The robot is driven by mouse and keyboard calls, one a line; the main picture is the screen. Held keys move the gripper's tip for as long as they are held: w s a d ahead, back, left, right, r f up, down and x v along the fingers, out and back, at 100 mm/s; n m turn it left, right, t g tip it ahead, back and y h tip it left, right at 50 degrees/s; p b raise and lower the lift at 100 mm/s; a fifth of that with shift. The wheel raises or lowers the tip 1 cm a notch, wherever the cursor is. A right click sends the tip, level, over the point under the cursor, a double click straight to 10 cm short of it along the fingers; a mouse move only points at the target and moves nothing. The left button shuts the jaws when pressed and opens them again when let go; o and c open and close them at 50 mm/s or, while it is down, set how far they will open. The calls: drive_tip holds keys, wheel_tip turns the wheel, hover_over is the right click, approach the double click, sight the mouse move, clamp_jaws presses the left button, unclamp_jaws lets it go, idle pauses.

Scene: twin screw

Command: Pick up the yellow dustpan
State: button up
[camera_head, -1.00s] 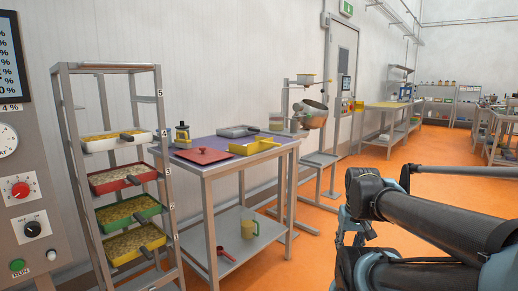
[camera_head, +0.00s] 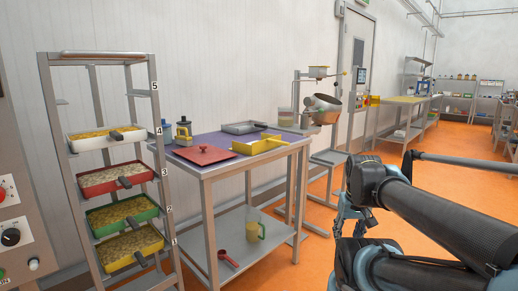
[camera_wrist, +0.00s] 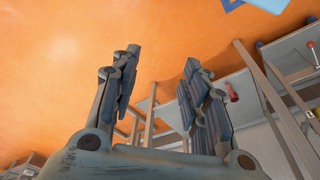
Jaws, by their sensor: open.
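A yellow dustpan-like pan with a short dark-tipped handle (camera_head: 258,146) lies on the purple top of a grey metal table (camera_head: 204,165) in the head view. It sits right of a red lid-like piece and in front of a grey tray. My gripper shows in the wrist view (camera_wrist: 162,57) with its two fingers spread and nothing between them. Orange floor shows behind the fingers. The dustpan is not clearly seen in the wrist view.
A rack (camera_head: 163,125) with white, red, green and yellow trays stands left of the table. A red lid-like piece (camera_head: 203,154), a grey tray (camera_head: 243,127) and jars share the tabletop. A clear jug (camera_head: 254,225) and red scoop (camera_head: 228,258) are on the lower shelf. Orange floor is open at right.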

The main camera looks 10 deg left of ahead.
drive_tip(key=w+a+r+n+y, duration=0.1)
drive_tip(key=w+a+r+n, duration=0.2)
drive_tip(key=w+r, duration=0.65)
drive_tip(key=w+a+r+n+y, duration=0.15)
drive_tip(key=w+a+r, duration=0.25)
drive_tip(key=w+r, duration=0.5)
wheel_tip(320, 180, up, 14)
drive_tip(key=n+y, duration=0.1)
drive_tip(key=n, duration=0.5)
hover_over(278, 143)
drive_tip(key=s+d, duration=0.1)
drive_tip(key=d, duration=0.4)
drive_tip(key=x, duration=1)
drive_tip(key=shift+a+f, duration=0.25)
drive_tip(key=shift+a, duration=0.2)
drive_tip(key=shift+x, duration=2.75)
drive_tip(key=shift+s+d+f, duration=0.1)
drive_tip(key=shift+s+f, duration=0.05)
drive_tip(key=shift+f, duration=0.15)
clamp_jaws()
